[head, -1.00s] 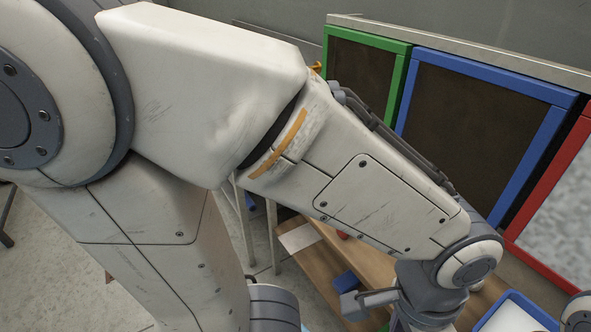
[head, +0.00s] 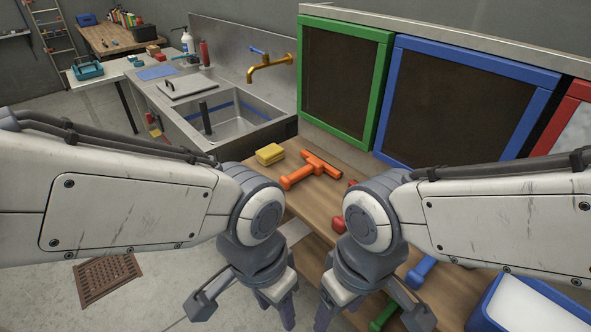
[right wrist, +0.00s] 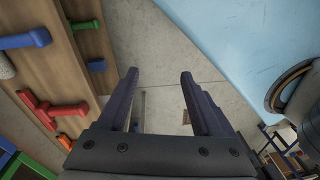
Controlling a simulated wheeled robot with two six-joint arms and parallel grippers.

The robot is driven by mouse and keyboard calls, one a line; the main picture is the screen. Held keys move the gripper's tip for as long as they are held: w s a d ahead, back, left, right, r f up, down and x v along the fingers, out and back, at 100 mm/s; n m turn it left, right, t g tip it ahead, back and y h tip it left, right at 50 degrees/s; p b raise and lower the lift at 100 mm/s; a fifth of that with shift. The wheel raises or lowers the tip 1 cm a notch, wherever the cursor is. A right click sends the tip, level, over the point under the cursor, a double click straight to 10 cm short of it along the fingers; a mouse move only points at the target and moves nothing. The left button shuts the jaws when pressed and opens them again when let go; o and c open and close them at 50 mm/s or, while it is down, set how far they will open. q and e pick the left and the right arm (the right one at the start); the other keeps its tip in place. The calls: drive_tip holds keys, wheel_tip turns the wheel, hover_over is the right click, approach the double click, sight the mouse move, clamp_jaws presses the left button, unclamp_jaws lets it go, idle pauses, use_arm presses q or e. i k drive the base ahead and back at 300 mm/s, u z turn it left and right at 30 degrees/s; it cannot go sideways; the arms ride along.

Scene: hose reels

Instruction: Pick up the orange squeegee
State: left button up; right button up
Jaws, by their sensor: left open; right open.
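The orange squeegee (head: 312,171) is a T-shaped tool lying on the wooden bench top in the head view, just right of a yellow sponge. It shows uncovered there. My left gripper (head: 275,311) is open and empty, pointing down in front of the bench, well short of the squeegee. My right gripper (head: 336,311) is beside it, also pointing down. The right wrist view shows the right gripper's two fingers (right wrist: 160,84) apart with nothing between them, above bare floor.
The yellow sponge (head: 269,154) is left of the squeegee. Red pieces lie behind my right wrist. A blue tool (head: 421,270) and a green tool (head: 384,313) are nearer. A blue tray (head: 483,310) is at lower right. A metal sink (head: 226,121) and framed screens stand behind.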

sight(315, 165)
drive_tip(key=u, duration=0.85)
drive_tip(key=k, duration=1.1)
drive_tip(key=u, duration=0.85)
drive_tip(key=i, duration=2)
drive_tip(key=z, duration=1.45)
drive_tip(key=i, duration=0.9)
drive_tip(key=z, duration=1.35)
drive_tip(key=i, duration=0.35)
drive_tip(key=z, duration=0.35)
